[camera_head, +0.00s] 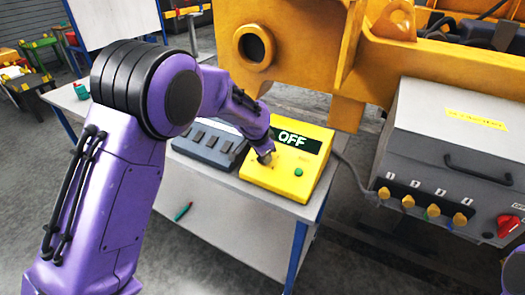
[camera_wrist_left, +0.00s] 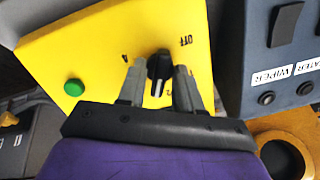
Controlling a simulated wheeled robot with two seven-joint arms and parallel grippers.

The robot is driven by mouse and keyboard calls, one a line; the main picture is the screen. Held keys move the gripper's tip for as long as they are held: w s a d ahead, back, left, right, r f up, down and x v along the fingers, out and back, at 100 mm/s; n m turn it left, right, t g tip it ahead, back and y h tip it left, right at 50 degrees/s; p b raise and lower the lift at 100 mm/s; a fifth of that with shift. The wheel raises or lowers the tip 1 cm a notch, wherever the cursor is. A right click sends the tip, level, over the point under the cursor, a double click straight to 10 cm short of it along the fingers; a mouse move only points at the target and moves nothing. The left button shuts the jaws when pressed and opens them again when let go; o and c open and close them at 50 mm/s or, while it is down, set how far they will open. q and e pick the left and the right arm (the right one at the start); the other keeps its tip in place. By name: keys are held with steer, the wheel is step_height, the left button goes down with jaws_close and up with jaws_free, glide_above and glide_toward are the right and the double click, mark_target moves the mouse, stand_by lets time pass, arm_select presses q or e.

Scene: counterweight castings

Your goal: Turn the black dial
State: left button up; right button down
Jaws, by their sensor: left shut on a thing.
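The black dial (camera_wrist_left: 159,68) sits on the face of a yellow control box (camera_wrist_left: 95,50), with "OFF" printed beside it and a white line on its grip. My left gripper (camera_wrist_left: 160,85) is shut on the dial, one finger on each side of it. In the head view the yellow box (camera_head: 290,165) stands on a table and shows a dark "OFF" display (camera_head: 293,140). My left gripper (camera_head: 264,157) reaches down to its face there and hides the dial. My right gripper is not in view.
A green button (camera_head: 298,172) is on the yellow box. A grey switch panel (camera_head: 210,143) stands left of it on the table (camera_head: 235,220). A large yellow machine (camera_head: 300,45) rises behind. A grey cabinet (camera_head: 450,150) with a red knob (camera_head: 508,225) is at right.

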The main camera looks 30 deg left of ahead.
arm_select(q)
steer(key=m+p, duration=0.1)
steer(key=m, duration=0.2)
steer(key=shift+r, duration=0.1)
steer(key=shift+m+t+y+p, duration=0.3)
steer(key=shift+m+p, duration=0.2)
steer(key=shift+m, duration=1.3)
steer(key=o, duration=0.7)
steer(key=shift+d, duration=0.1)
steer(key=b+v, duration=0.2)
steer(key=v, duration=0.8)
steer(key=shift+s+r, duration=0.1)
